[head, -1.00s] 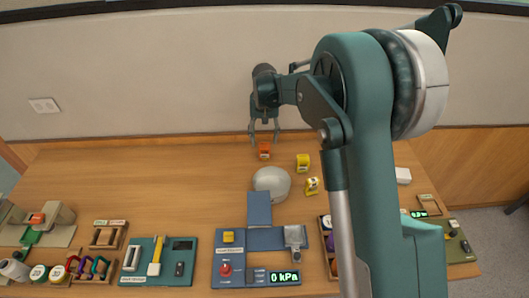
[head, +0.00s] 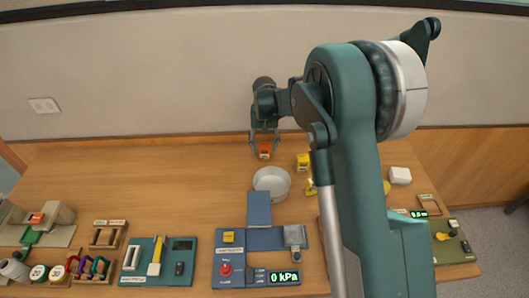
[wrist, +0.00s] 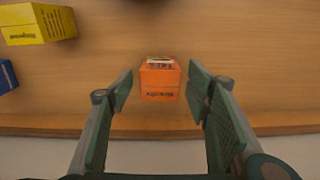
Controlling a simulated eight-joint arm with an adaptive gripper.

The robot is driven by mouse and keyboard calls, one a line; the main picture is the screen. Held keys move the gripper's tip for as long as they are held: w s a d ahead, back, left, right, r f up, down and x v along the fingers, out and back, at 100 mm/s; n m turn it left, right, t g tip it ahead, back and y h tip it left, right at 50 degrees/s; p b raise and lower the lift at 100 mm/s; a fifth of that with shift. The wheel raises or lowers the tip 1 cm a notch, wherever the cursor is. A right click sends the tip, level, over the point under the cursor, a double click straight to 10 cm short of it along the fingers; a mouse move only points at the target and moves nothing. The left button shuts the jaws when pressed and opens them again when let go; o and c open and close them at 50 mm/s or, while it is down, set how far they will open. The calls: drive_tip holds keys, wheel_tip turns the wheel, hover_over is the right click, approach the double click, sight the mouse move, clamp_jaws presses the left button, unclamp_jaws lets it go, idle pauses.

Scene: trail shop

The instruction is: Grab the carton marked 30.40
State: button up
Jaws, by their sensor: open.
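An orange carton (head: 264,150) stands near the back of the wooden table. In the wrist view the orange carton (wrist: 160,80) has a white label with dark print on top, too small to read, so I cannot tell whether it says 30.40. My gripper (head: 265,148) is open around the carton in the head view. In the wrist view my gripper (wrist: 160,88) has one finger on each side of it, with gaps. A yellow carton (wrist: 37,24) is at upper left there, and part of a blue carton (wrist: 7,76) at the left edge.
A pale round bowl (head: 271,183) stands in front of the orange carton. Yellow cartons (head: 302,162) are close on its right, one partly behind my arm. A white block (head: 400,175) is farther right. The back left of the table is clear; the wall is close behind.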

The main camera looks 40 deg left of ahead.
drive_tip(key=shift+f, duration=1.25)
drive_tip(key=c, duration=1)
